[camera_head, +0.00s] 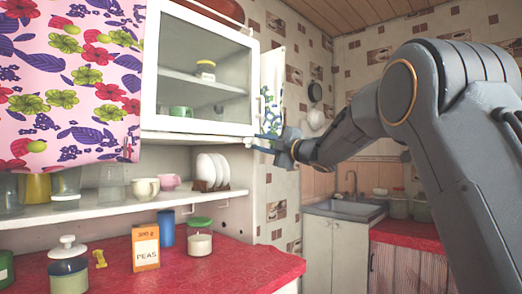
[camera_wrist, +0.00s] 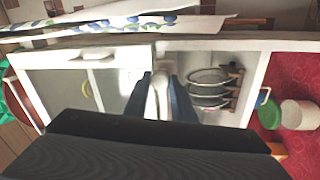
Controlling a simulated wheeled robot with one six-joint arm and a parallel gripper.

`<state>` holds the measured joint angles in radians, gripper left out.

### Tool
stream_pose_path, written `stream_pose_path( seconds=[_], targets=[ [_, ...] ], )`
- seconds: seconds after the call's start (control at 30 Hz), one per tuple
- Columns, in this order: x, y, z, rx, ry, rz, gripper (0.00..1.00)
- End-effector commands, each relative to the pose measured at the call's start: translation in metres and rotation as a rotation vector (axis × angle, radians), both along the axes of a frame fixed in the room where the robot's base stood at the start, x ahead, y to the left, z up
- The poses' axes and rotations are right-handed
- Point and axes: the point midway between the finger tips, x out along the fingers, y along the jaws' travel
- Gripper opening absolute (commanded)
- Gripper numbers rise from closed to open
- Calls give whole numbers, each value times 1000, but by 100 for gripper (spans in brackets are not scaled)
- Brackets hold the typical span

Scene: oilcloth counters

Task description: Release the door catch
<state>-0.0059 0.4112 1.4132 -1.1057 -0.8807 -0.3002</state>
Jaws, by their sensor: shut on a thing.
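The glass-fronted cabinet door (camera_head: 205,66) has a white frame and looks closed in the head view. Its pale catch (camera_head: 249,142) is at the lower right corner. My gripper (camera_head: 262,142) reaches this corner from the right, with its blue fingers at the catch. In the wrist view, the door (camera_wrist: 105,88) lies to the left. The fingers (camera_wrist: 163,92) are shut on the white catch (camera_wrist: 161,84) between them. The dark gripper body hides the lower part of that view.
Below the door, an open shelf (camera_head: 120,209) holds plates (camera_head: 212,169), cups and glasses. The red counter (camera_head: 225,266) bears a peas box (camera_head: 146,247) and jars. A floral cloth (camera_head: 70,82) hangs at left. A sink (camera_head: 345,208) stands at the back right.

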Motion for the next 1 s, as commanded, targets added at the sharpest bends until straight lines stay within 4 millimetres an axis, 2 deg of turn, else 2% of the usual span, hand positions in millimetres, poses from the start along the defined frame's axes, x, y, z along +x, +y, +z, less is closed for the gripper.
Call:
stream_pose_path(
  seconds=[0.67, 0.7, 0.77, 0.8, 1.0],
  targets=[
    [-1, 0, 3, -40, -45, 1, 0],
    [-1, 0, 3, -40, -45, 1, 28],
    [-1, 0, 3, -40, -44, 0, 38],
    [0, 0, 2, -40, -44, 0, 40],
    [0, 0, 1, -40, -43, 0, 40]
  ],
)
